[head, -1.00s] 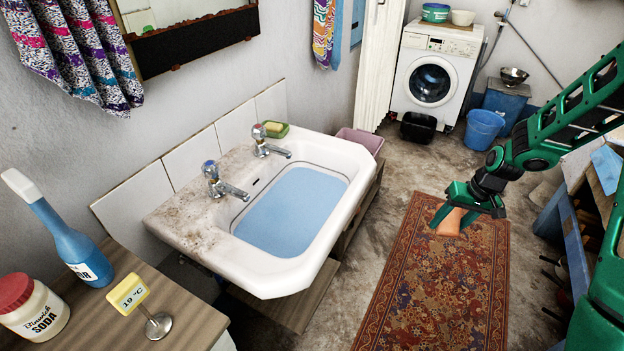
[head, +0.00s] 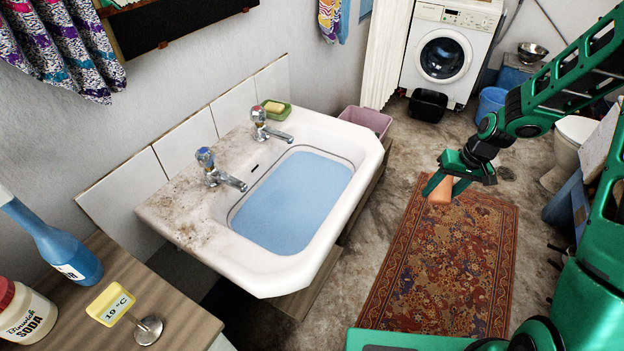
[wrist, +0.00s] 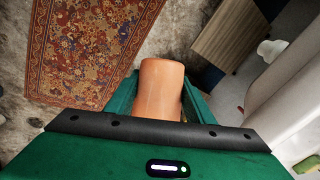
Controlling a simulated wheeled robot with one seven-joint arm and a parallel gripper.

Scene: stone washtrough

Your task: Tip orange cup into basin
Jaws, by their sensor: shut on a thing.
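The orange cup (head: 441,190) is held in my gripper (head: 436,186) above the patterned rug, to the right of the basin. In the wrist view the cup (wrist: 159,88) sits between the two green fingers, which are shut on it. Its inside is not visible. The white basin (head: 352,204) holds blue-tinted water and is apart from the cup, to its left in the head view.
Two taps stand on the basin's back ledge, with a soap dish (head: 276,110) beside them. A wooden counter (head: 175,306) at front left holds a bottle, a soda jar and a temperature sign. Open space lies over the rug (head: 440,270).

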